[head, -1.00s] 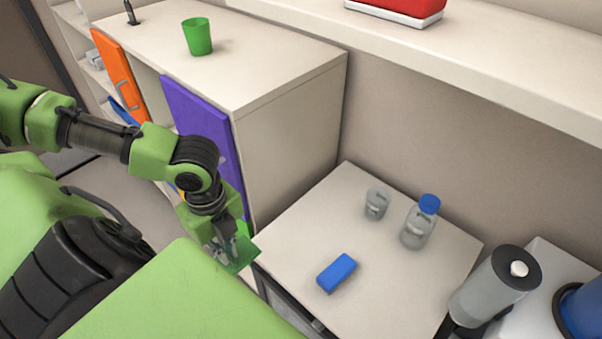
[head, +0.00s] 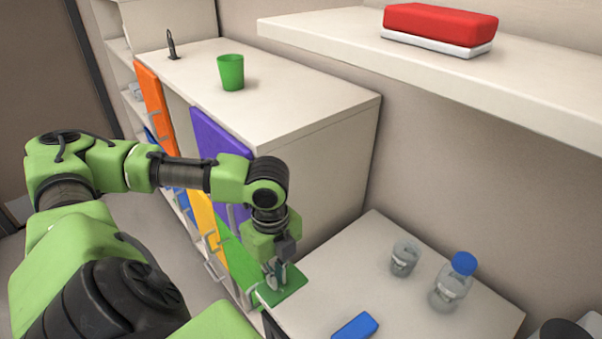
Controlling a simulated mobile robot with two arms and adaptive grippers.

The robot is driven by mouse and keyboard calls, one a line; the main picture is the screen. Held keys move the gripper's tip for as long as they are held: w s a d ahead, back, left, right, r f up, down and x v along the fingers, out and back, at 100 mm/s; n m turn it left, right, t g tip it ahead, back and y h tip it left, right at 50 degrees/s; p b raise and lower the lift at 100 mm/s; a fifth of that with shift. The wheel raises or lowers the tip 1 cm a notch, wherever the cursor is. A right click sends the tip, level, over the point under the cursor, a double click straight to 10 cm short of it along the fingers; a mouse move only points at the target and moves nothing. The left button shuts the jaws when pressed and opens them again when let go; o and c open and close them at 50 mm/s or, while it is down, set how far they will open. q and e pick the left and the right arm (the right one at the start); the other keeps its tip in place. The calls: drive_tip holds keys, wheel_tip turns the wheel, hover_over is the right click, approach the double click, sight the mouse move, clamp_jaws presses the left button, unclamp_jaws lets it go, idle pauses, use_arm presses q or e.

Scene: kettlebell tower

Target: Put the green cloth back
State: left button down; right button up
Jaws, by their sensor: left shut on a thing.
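The green cloth (head: 294,289) is a thin flat green piece at the near left corner of the low white table. My left gripper (head: 273,282) points down at it and is shut on it. The fingers hide part of the cloth. I cannot tell whether the cloth touches the tabletop or hangs just above it. My right gripper is not in view.
A white cabinet (head: 330,150) with orange, purple, yellow and green fronts stands left, a green cup (head: 231,72) on top. The low table (head: 385,300) holds a glass (head: 404,258), a bottle (head: 452,285) and a blue block (head: 355,328). A red box (head: 440,23) sits on the shelf.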

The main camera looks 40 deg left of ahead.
use_arm(q)
drive_tip(key=w+f, duration=0.2)
drive_tip(key=w+f+p, duration=0.1)
drive_tip(key=w+f, duration=0.3)
drive_tip(key=shift+w+d+f, duration=0.25)
drive_tip(key=shift+w+d, duration=0.05)
drive_tip(key=shift+w, duration=0.05)
wheel_tip(320, 180, down, 2)
drive_tip(key=shift+f+p, duration=0.1)
drive_tip(key=shift+p, duration=0.65)
drive_tip(key=shift+f, duration=0.55)
drive_tip(key=c, duration=2.2)
unclamp_jaws()
wheel_tip(320, 180, up, 12)
drive_tip(key=shift+r+b, duration=0.1)
drive_tip(key=shift+b, duration=0.9)
